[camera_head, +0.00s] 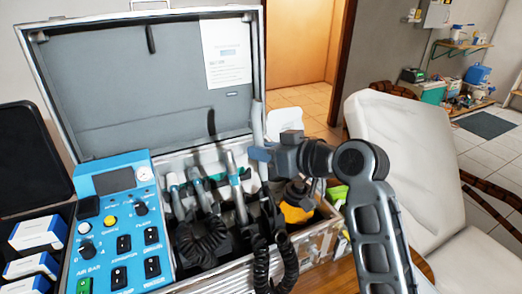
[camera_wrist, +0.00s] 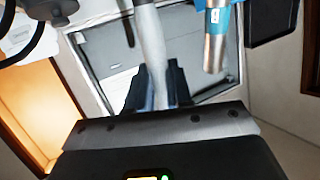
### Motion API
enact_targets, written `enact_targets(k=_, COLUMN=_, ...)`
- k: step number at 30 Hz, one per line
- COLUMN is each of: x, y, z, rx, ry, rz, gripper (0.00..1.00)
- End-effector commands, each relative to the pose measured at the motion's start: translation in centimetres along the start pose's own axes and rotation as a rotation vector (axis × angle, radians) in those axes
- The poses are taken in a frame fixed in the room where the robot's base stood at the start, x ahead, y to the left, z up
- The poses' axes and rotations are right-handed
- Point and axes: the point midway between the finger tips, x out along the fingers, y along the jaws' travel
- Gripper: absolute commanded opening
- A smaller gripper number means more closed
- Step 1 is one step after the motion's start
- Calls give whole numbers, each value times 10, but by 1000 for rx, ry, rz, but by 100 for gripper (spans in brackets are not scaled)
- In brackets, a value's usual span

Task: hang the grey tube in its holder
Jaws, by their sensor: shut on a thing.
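The grey tube (camera_head: 257,122) stands nearly upright above the open case in the head view. My gripper (camera_head: 262,154) is shut on it, reaching in from the right. In the wrist view the tube (camera_wrist: 150,45) runs up from between the fingers of my gripper (camera_wrist: 157,88). Several teal-and-grey handpieces (camera_head: 237,190) stand in a row in the case, just left of and below my gripper. One teal and metal handpiece (camera_wrist: 217,40) shows right of the tube in the wrist view. I cannot make out an empty holder slot; my gripper and the cords hide part of the row.
The open metal case (camera_head: 322,240) has a raised grey lid (camera_head: 150,85) behind the row. A blue control panel (camera_head: 118,225) is at left. Black coiled cords (camera_head: 262,265) hang over the front. A yellow-orange object (camera_head: 297,213) sits below my gripper. A white chair (camera_head: 400,140) stands right.

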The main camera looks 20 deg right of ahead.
Motion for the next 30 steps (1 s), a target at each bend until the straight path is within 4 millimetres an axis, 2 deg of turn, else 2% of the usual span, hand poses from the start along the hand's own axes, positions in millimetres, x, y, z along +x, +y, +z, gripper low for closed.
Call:
enact_targets(k=1, x=0, y=0, z=5, rx=0, ry=0, rz=0, gripper=0)
enact_targets(k=7, x=0, y=0, z=2, rx=0, ry=0, rz=0, gripper=0)
enact_targets(k=30, x=-11, y=-3, z=9, rx=-1, ry=0, rz=0, gripper=0)
